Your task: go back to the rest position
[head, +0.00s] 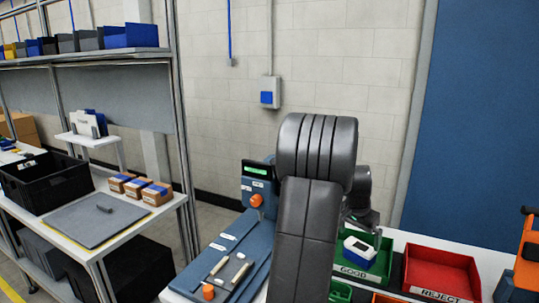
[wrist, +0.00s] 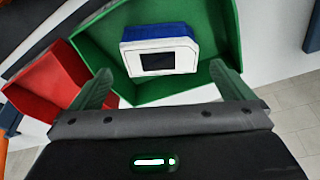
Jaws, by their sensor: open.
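My gripper (wrist: 160,72) is open, with its two green-grey fingers apart on either side of a white and blue device (wrist: 160,52) with a dark screen. The device lies in the green bin (wrist: 222,18), and no finger visibly touches it. In the head view the device (head: 359,252) sits in the green bin labelled GOOD (head: 368,274), with my gripper (head: 363,228) just above it. My dark arm hides part of the bench.
A red bin labelled REJECT (head: 440,270) stands right of the green bin. A blue fixture (head: 228,262) with small tools is left of my arm. A shelf bench with a black crate (head: 45,182) and boxes is far left. An orange object (head: 528,255) is at the right edge.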

